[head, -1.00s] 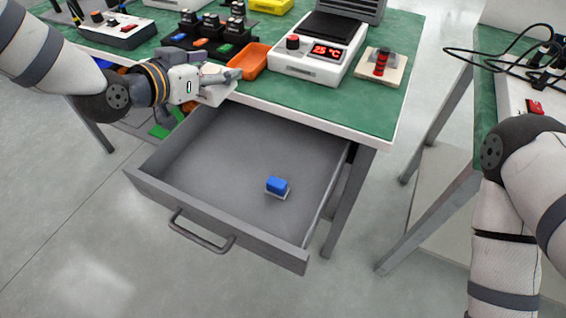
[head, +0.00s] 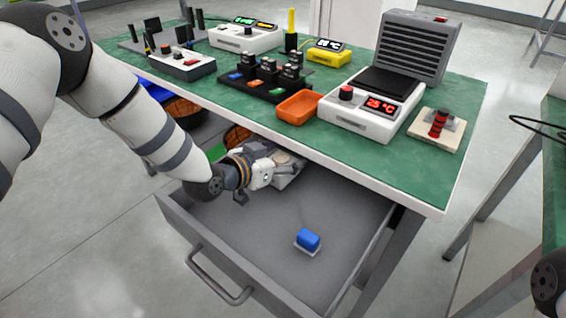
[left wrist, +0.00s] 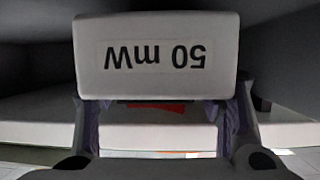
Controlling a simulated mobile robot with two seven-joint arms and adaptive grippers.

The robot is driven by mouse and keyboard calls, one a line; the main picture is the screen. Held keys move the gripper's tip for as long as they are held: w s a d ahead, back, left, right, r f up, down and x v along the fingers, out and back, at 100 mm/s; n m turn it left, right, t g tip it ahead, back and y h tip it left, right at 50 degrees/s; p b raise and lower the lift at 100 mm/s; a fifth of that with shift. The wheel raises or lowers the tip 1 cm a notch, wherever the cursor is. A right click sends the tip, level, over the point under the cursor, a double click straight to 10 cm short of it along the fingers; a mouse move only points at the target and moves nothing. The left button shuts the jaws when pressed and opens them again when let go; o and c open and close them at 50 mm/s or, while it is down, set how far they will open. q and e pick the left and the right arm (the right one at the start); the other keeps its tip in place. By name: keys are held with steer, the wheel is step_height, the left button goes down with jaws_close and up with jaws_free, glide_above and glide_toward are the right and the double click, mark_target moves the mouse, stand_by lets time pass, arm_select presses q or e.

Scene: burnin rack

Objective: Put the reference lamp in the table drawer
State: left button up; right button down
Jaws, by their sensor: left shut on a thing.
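My left gripper (head: 288,166) reaches into the back left of the open grey table drawer (head: 345,215), near the table's front edge. In the left wrist view it is shut on a white block marked "50 mW" (left wrist: 155,75), which appears upside down there; I take this to be the reference lamp. My right gripper is out of view; only part of that arm shows at the right edge.
A blue block on a pale base (head: 308,239) lies on the drawer floor. Bare floor surrounds it in the drawer. Above, the green table (head: 420,177) carries an orange tray (head: 298,107), a white unit with a red display (head: 368,122), and a red-ringed fixture (head: 437,125).

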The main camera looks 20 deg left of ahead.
arm_select(q)
steer(key=shift+s+a+f, duration=0.15)
steer(key=shift+f, duration=0.35)
steer(key=shift+f, duration=0.2)
steer(key=o, duration=1.3)
steer(key=shift+c, duration=0.2)
steer(key=shift+r, duration=0.1)
